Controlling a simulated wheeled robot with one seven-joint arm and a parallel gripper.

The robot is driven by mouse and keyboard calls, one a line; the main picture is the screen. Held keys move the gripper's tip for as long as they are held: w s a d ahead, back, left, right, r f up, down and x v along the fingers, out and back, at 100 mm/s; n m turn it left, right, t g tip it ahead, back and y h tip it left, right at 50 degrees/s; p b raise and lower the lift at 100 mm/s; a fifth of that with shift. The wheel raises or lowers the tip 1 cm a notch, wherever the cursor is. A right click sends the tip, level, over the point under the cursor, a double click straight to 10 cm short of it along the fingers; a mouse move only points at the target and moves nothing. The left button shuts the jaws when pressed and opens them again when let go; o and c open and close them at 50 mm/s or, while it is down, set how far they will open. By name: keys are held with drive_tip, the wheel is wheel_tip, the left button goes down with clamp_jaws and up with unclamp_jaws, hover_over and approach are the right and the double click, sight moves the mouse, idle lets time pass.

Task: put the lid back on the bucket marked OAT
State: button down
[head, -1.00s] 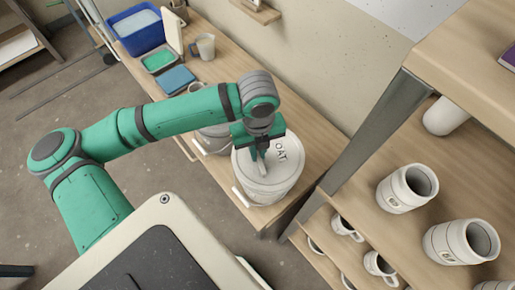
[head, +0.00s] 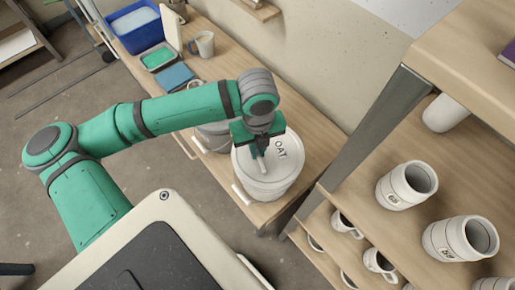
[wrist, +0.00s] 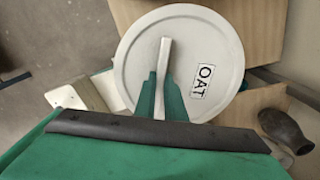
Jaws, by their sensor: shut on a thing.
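The round pale lid (head: 284,158) is marked OAT and lies flat at the top of the white bucket (head: 268,192) on the bench. I cannot tell whether it is fully seated or slightly above the rim. In the wrist view the lid (wrist: 205,45) fills the middle, with its label to the right and a pale raised bar handle (wrist: 164,58) across it. My gripper (wrist: 160,98) has its green fingers on either side of this handle and is shut on it. In the head view my gripper (head: 259,146) points down over the lid and hides part of it.
A second bucket (head: 212,137) stands close behind, partly hidden by my arm. Farther back on the bench (head: 225,75) are a blue tub (head: 137,32), a green tray (head: 158,58) and a mug (head: 204,43). A shelf post (head: 370,135) and shelves with jars stand close at the right.

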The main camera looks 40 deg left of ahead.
drive_tip(key=shift+f, duration=0.85)
idle(1.6)
drive_tip(key=c, duration=1.3)
unclamp_jaws()
drive_tip(key=shift+r, duration=0.1)
drive_tip(key=shift+r, duration=3.45)
clamp_jaws()
